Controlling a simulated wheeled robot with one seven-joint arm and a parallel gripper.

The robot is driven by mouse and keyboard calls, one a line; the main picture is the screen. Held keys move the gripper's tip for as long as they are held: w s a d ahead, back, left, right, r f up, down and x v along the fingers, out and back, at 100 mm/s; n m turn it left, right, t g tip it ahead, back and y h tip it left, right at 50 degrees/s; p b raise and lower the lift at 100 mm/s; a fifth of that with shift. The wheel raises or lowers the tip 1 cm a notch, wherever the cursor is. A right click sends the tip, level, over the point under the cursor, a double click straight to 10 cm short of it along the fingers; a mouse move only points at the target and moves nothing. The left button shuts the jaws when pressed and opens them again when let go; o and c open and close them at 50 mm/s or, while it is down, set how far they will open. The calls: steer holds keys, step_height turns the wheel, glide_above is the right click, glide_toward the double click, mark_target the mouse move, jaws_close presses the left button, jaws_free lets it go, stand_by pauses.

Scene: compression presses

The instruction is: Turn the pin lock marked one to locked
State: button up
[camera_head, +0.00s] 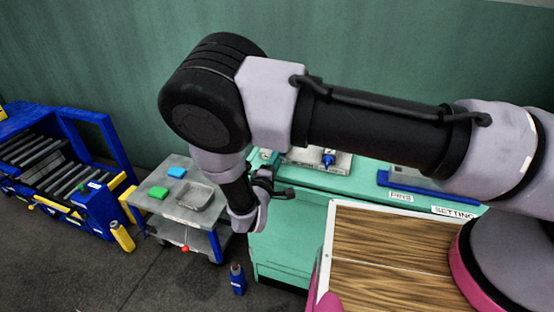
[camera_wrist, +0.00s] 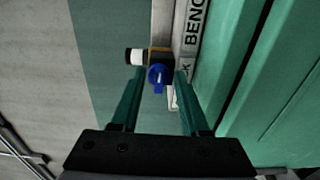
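In the wrist view a blue knob (camera_wrist: 156,78) sits on a small brass-coloured body with a black-and-white cylinder (camera_wrist: 135,56) sticking out to its left. It looks like a pin lock; no number on it is readable. My gripper (camera_wrist: 160,74) is open, with one teal finger on each side of the knob. Gaps show between fingers and knob; contact cannot be made out. In the head view my gripper (camera_head: 277,186) is beside the left end of the green bench (camera_head: 285,235), and the arm hides the lock there.
A label reading "BENC" (camera_wrist: 193,25) runs beside the lock. On the bench top, a metal plate carries a blue part (camera_head: 328,158). A grey cart (camera_head: 160,183) with a tray stands left of the bench. A blue bottle (camera_head: 237,279) stands on the floor. A wooden-topped surface (camera_head: 390,270) is in front.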

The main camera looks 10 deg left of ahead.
steer(key=s, duration=1)
steer(key=shift+s+a, duration=0.4)
steer(key=shift+a, duration=0.05)
steer(key=w+d+r+m+g+h, duration=0.2)
steer(key=w+d+r+m+g, duration=0.25)
steer(key=d+r, duration=0.35)
steer(key=w+d+r+m+g+h, duration=0.3)
steer(key=d+r+m+g, duration=0.15)
steer(key=d+r, duration=0.3)
steer(key=w+d+r+m+g+h, duration=0.2)
steer(key=w+d+r+m+g, duration=0.25)
steer(key=d+r, duration=0.35)
steer(key=s+d+r+m+t+y, duration=0.1)
steer(key=s+d+r+m+y, duration=0.3)
steer(key=d+r, duration=0.5)
steer(key=s+d+r+m+t+y, duration=0.1)
steer(key=s+d+r+m+y, duration=0.2)
steer(key=r, duration=1)
steer(key=s+d+y, duration=0.3)
steer(key=s+d, duration=0.2)
steer(key=d, duration=0.1)
steer(key=shift+d+r+m+t, duration=0.15)
steer(key=shift+d+m+t, duration=0.1)
steer(key=shift+m+t, duration=0.1)
